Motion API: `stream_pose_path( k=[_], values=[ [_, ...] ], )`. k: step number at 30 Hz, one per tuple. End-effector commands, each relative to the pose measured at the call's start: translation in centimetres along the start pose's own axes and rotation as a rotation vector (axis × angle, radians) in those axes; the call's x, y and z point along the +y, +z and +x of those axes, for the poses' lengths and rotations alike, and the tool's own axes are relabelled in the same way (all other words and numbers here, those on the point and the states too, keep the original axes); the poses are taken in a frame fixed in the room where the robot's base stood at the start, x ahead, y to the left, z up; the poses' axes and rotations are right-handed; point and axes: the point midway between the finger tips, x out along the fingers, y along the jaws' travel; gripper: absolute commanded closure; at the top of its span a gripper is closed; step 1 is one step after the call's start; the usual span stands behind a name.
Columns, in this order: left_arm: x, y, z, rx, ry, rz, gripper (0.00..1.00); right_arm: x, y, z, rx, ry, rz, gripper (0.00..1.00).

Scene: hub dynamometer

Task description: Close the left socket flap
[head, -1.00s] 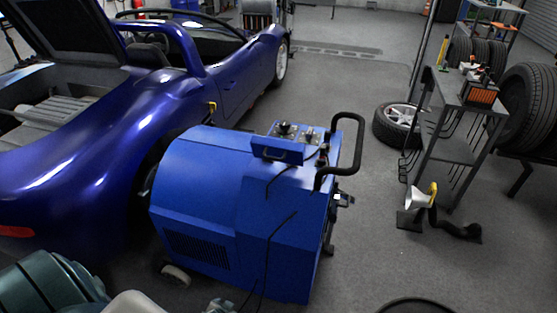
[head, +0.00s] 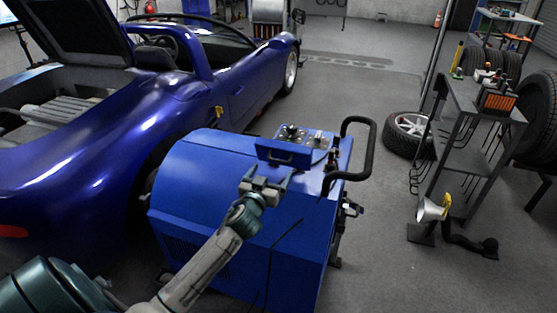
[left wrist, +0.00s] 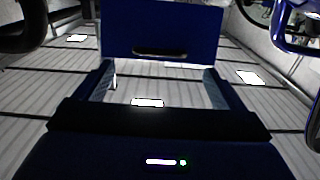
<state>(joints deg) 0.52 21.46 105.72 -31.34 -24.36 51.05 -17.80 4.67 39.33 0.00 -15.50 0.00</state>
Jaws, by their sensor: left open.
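The blue dynamometer cabinet (head: 200,190) stands beside the car's rear wheel. A blue flap (head: 283,155) with a dark handle slot stands raised at the front edge of its top panel. In the left wrist view the flap (left wrist: 160,20) fills the top middle, slot facing me. My left gripper (head: 266,181) is open and empty, just in front of and below the flap, fingers pointing toward it. In the left wrist view the two fingers of the gripper (left wrist: 158,76) stand wide apart, with the flap beyond the tips. Whether they touch it I cannot tell.
A control panel with knobs (head: 291,132) lies behind the flap. A black handlebar (head: 370,150) sticks out at the cabinet's right. The blue car (head: 110,150) is close on the left.

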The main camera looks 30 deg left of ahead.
Motion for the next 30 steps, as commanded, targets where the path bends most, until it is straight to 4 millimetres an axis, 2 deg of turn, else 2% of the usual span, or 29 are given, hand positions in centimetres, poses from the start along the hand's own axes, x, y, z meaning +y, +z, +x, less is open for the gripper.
stream_pose_path(
  k=[1,6,12,24,30],
  values=[
    [0.0,-0.4,1.2,0.000,-0.002,-0.002,0.10,0.0,-0.2,-0.7,0.003,0.000,0.000,0.57],
    [0.0,-0.3,4.4,0.000,-0.001,0.000,0.10,0.1,0.1,-1.4,0.001,0.000,0.000,0.57],
    [0.0,-0.1,6.7,-0.001,-0.001,0.001,0.10,0.1,0.2,-1.8,-0.001,-0.001,0.001,0.57],
    [0.0,0.1,7.4,-0.002,0.000,0.001,0.10,0.0,0.3,-1.8,-0.001,-0.001,0.001,0.57],
    [0.0,0.1,7.4,-0.002,0.000,0.001,0.49,0.0,0.2,-1.8,-0.001,-0.001,0.001,0.57]
  ],
)
